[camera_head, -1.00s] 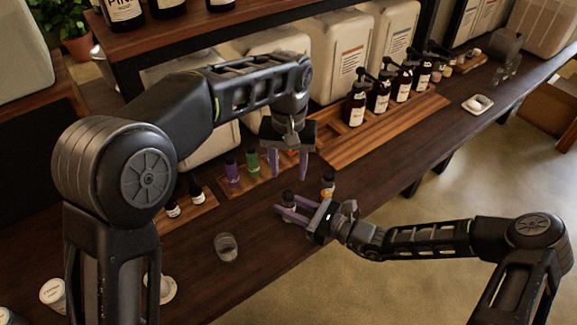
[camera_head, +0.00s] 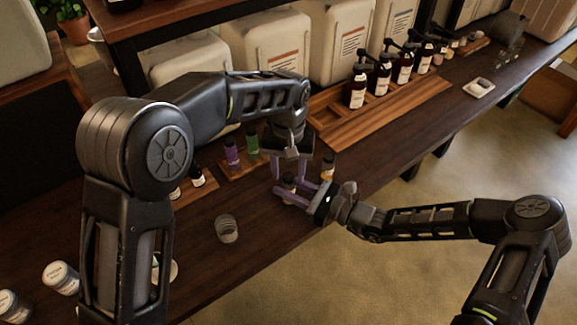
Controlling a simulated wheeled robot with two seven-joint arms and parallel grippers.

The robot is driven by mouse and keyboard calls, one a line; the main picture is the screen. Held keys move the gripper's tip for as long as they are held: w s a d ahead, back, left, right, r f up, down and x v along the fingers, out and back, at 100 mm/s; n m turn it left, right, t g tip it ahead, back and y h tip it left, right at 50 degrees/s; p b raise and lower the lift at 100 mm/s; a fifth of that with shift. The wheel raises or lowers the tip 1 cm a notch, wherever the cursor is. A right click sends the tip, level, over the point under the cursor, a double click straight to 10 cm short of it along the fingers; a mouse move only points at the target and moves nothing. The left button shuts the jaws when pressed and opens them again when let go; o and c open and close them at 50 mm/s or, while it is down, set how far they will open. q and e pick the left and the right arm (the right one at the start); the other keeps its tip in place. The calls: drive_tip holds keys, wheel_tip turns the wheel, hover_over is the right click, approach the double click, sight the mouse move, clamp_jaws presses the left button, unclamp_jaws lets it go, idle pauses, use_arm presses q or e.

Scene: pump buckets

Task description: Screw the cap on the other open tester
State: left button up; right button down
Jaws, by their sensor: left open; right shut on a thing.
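My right gripper (camera_head: 296,192) is shut on a small dark-topped tester bottle (camera_head: 289,183) near the front edge of the counter. My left gripper (camera_head: 303,168) points down right above and around that bottle's top, with its fingers apart. Whether a cap is on the bottle is hidden by the fingers. Another small tester bottle (camera_head: 328,167) with an orange label stands just behind my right gripper. A purple tester (camera_head: 232,154) and a green tester (camera_head: 252,143) stand in a wooden tray (camera_head: 240,170) behind.
Several brown pump bottles (camera_head: 385,75) stand in a long wooden tray (camera_head: 420,97). A clear glass (camera_head: 227,229) stands on the counter (camera_head: 120,225) front left. Dark bottles (camera_head: 197,177) stand behind my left arm. White containers (camera_head: 350,40) line the back.

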use_arm(q)
drive_tip(key=shift+c, duration=0.3)
clamp_jaws()
idle(0.4)
drive_tip(key=shift+o, duration=0.9)
unclamp_jaws()
drive_tip(key=shift+r, duration=0.15)
wheel_tip(320, 180, up, 12)
